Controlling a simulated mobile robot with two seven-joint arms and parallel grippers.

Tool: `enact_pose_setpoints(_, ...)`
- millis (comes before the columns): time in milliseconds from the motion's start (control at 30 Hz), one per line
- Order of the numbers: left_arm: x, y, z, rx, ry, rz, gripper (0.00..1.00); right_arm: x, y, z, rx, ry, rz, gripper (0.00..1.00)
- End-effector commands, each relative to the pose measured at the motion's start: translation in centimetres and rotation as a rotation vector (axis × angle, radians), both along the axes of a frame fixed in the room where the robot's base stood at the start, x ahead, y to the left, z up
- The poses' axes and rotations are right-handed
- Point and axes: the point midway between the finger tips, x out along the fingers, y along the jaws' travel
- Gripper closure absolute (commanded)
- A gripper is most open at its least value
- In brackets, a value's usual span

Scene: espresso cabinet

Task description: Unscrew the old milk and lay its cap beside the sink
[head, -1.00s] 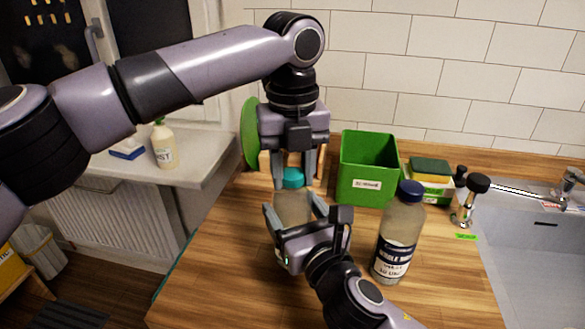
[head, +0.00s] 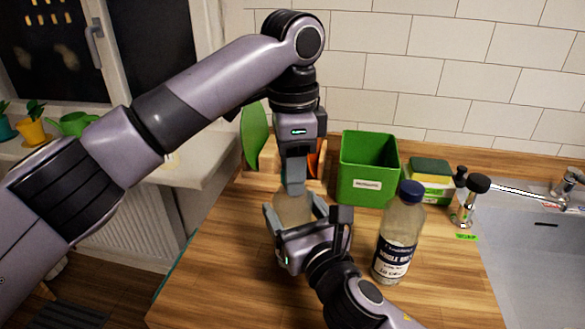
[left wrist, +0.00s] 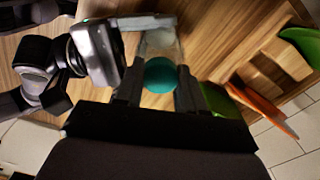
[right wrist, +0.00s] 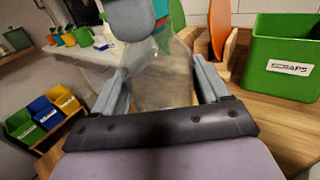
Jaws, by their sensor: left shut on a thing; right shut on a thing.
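A clear bottle (head: 292,208) with a teal cap (left wrist: 160,75) stands on the wooden counter; its label is not visible. My left gripper (head: 293,188) points down from above and is shut on the teal cap, which its fingers hide in the head view. My right gripper (head: 296,222) is shut around the bottle's body, which shows between its fingers in the right wrist view (right wrist: 160,75). A second bottle (head: 398,235) with a blue cap and a milk label stands upright to the right. The grey sink (head: 535,275) is at the far right.
A green labelled bin (head: 368,168) stands behind the bottles. A sponge (head: 431,167) on a box, a black-topped tamper-like tool (head: 473,195) and a small green label (head: 466,237) are near the sink. A wooden holder with a green board (head: 254,138) is behind my left gripper.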

Motion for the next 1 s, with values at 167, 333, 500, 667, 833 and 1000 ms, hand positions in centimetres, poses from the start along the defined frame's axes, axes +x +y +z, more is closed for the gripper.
enact_pose_setpoints(167,-0.08,-0.03,-0.02,0.000,0.004,0.304,0.97,0.05,-0.09,-0.15,-0.002,0.004,-0.003,1.00)
enact_pose_setpoints(333,-0.02,0.04,0.03,0.001,0.001,0.446,0.96,0.06,-0.10,-0.15,-0.002,0.004,-0.004,1.00)
enact_pose_setpoints(500,-0.03,0.03,0.04,0.001,0.001,0.442,0.96,0.07,-0.11,-0.15,-0.002,0.004,-0.004,1.00)
enact_pose_setpoints(667,-0.04,0.02,0.04,0.001,0.001,0.440,0.96,0.07,-0.12,-0.15,-0.002,0.003,-0.004,1.00)
enact_pose_setpoints(833,-0.05,0.02,0.06,0.001,0.001,0.438,0.96,0.09,-0.13,-0.14,-0.002,0.002,-0.004,1.00)
enact_pose_setpoints(1000,-0.06,0.01,0.06,0.001,0.001,0.438,0.96,0.09,-0.14,-0.14,-0.002,0.002,-0.004,1.00)
